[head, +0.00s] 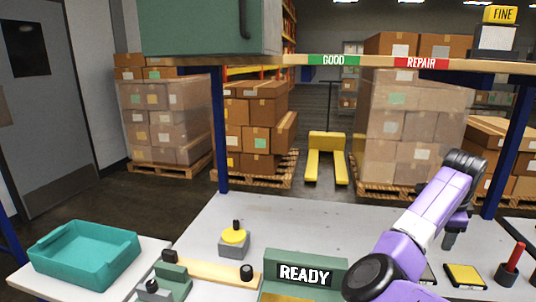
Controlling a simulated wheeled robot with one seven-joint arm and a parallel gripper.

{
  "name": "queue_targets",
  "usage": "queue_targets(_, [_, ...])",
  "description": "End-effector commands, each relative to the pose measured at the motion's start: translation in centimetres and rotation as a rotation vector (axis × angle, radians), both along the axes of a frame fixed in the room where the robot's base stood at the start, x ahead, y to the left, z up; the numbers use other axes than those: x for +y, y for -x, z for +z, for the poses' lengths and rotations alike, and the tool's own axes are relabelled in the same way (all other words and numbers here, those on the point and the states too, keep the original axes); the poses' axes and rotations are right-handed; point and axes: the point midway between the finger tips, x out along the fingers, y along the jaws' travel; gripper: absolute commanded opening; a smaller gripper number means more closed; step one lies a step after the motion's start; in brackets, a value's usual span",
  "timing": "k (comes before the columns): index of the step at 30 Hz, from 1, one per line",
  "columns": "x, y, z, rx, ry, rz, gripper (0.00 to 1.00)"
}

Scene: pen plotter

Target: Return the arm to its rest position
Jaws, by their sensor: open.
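My purple arm reaches up from the lower right of the head view and bends at a dark wrist. My gripper (450,240) hangs down below that wrist, over the right part of the grey worktable (290,225). Its jaws are small and dark here; they are open, and nothing shows between them. The gripper is above and behind a yellow pad (465,276) and apart from it. My arm hides part of the table and part of a second dark-edged pad beside the yellow one.
A green plotter with a READY sign (304,274) stands at the front. A yellow-topped knob block (234,240) is behind it. A teal tray (85,254) is at left, a red-handled stamp (510,265) at right. Above runs a shelf (290,60) labelled GOOD and REPAIR. The table middle is clear.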

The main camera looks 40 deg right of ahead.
Motion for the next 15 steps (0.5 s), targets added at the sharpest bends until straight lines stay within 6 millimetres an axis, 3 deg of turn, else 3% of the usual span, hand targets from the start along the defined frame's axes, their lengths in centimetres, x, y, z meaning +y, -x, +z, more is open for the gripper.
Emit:
queue_targets(6, [-3.9,1.1,2.0,0.112,0.307,0.14,0.61])
queue_targets(9, [-5.0,1.1,3.1,0.2,0.474,0.233,0.61])
queue_targets(15, [-4.1,-0.8,5.3,0.395,0.809,0.46,0.61])
